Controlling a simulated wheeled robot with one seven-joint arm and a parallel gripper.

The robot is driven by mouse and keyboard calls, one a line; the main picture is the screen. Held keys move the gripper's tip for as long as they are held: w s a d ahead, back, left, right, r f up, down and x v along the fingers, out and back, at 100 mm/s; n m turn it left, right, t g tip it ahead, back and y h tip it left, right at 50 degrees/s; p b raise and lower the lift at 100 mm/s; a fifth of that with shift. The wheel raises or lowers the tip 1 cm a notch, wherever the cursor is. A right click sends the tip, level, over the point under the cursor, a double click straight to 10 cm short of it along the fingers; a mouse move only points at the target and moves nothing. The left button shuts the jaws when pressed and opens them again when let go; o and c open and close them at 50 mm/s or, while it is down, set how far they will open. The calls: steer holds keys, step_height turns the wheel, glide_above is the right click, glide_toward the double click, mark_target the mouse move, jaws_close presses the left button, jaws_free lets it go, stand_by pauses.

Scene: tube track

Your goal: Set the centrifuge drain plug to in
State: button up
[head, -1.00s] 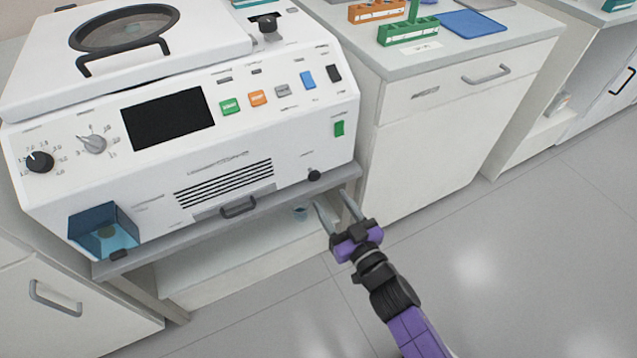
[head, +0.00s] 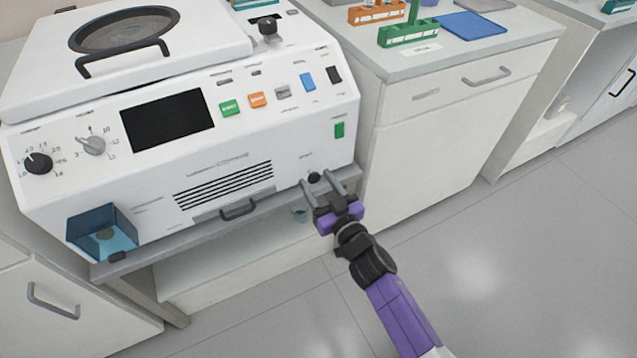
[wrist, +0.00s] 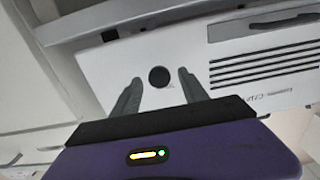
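The centrifuge (head: 240,150) is a white machine on the bench. Its drain plug (head: 314,178) is a small round black knob low on the front panel, right of the vent slots. In the wrist view the plug (wrist: 159,77) shows as a dark disc between and beyond the finger tips. My gripper (head: 318,183) is open, with one finger on each side of the plug in the picture. Nothing is between the fingers that I can see as gripped. I cannot tell whether the fingertips reach past the plug's face.
A dark drawer handle (head: 239,209) sits left of the plug under the vent slots. A green switch (head: 339,130) is above and right. A grey shelf edge (head: 180,240) runs below the panel. The floor (head: 480,280) at right is clear.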

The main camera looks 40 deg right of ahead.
jaws_close()
